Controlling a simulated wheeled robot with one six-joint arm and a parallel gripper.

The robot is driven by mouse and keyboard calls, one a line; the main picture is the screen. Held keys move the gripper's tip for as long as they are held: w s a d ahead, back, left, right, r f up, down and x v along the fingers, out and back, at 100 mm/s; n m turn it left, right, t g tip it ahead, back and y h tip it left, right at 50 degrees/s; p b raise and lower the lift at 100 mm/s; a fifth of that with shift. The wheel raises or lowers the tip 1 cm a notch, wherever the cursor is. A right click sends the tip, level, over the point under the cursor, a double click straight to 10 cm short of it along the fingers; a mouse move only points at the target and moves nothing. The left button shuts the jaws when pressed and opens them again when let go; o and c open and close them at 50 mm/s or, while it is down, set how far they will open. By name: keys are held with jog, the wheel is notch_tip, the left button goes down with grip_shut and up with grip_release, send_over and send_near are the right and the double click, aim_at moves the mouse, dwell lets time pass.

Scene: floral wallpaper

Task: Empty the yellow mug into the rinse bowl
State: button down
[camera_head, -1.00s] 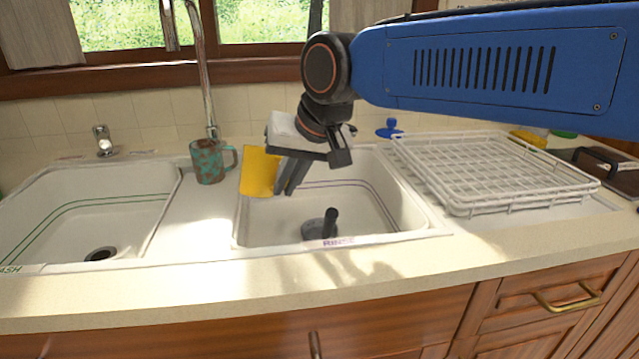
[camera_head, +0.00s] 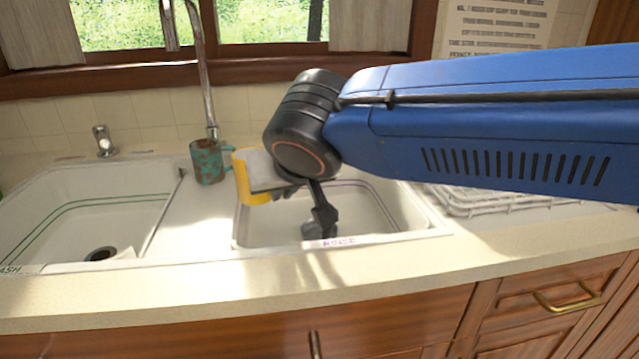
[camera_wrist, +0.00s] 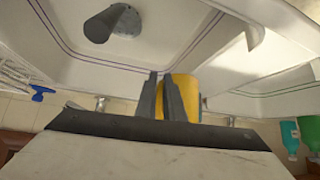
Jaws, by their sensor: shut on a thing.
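The yellow mug (camera_head: 244,180) is in the air at the left edge of the rinse bowl (camera_head: 378,212), the right-hand sink basin marked RINSE. It looks close to upright, with a slight tilt; what is inside it cannot be seen. My gripper (camera_head: 284,193) is shut on the mug from its right side, and my wrist partly covers the mug. In the wrist view, the two fingers (camera_wrist: 160,95) stand beside the yellow mug (camera_wrist: 187,92); the grasped part, perhaps the handle, is hidden between them.
A teal-and-brown mug (camera_head: 207,162) stands on the ledge between the basins, just left of the yellow mug. A tall tap (camera_head: 207,90) rises behind it. A dark drain fitting (camera_head: 317,229) stands in the rinse bowl. A white dish rack (camera_head: 480,203) sits to the right, partly behind my arm.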

jog(key=shift+r, duration=0.1)
jog(key=shift+r, duration=2.45)
notch_tip(320, 180, down, 5)
jog(key=shift+f, duration=0.15)
jog(key=shift+w+g, duration=0.25)
jog(key=shift+g, duration=0.05)
jog(key=shift+w+d+r+m+g, duration=0.1)
jog(key=shift+r+m+g, duration=0.1)
jog(key=shift+m+g, duration=0.15)
jog(key=shift+s+f+t, duration=0.1)
jog(key=shift+s+t, duration=0.25)
jog(key=shift+t, duration=0.2)
